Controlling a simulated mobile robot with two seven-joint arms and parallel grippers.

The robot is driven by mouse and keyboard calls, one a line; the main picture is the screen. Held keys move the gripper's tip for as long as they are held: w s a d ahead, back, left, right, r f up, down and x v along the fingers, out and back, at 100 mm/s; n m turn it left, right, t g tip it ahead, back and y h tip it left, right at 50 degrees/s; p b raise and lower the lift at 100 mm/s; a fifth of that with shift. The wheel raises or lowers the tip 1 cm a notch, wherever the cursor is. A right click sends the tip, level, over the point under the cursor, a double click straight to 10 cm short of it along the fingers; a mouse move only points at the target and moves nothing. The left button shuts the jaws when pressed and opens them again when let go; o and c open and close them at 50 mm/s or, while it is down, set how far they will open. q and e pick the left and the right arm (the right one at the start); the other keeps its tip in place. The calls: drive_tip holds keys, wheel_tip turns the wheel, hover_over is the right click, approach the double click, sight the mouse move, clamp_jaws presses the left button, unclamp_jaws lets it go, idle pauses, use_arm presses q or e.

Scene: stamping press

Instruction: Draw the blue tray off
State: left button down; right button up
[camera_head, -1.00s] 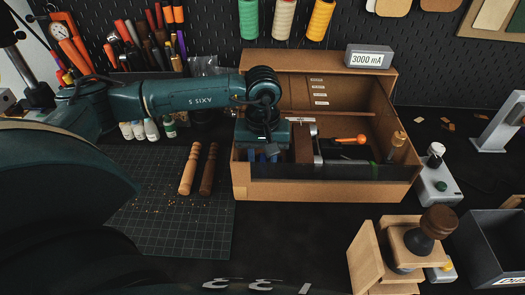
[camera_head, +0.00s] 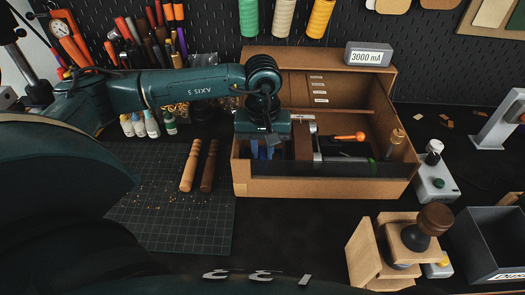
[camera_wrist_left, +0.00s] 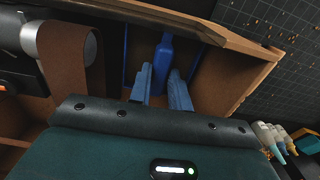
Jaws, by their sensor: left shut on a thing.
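My left gripper (camera_wrist_left: 162,92) is inside the left part of the wooden box (camera_head: 300,187), pointing down. Its two blue fingers stand on either side of a blue piece (camera_wrist_left: 164,58) with a narrow neck and a wider body, and are shut on it. This piece appears to belong to the blue tray, but the tray's full shape is hidden by the gripper and box walls. In the head view only short blue parts show under the gripper body. My right gripper is not in view.
The box's front and left walls stand close around the gripper. A brown strap (camera_wrist_left: 75,55) lies beside it, and an orange-handled tool (camera_head: 350,137) farther right. Two wooden handles (camera_head: 190,165) lie on the cutting mat (camera_head: 150,225).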

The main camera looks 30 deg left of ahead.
use_arm(q)
drive_tip(key=shift+r+p, duration=0.3)
drive_tip(key=shift+r, duration=2.4)
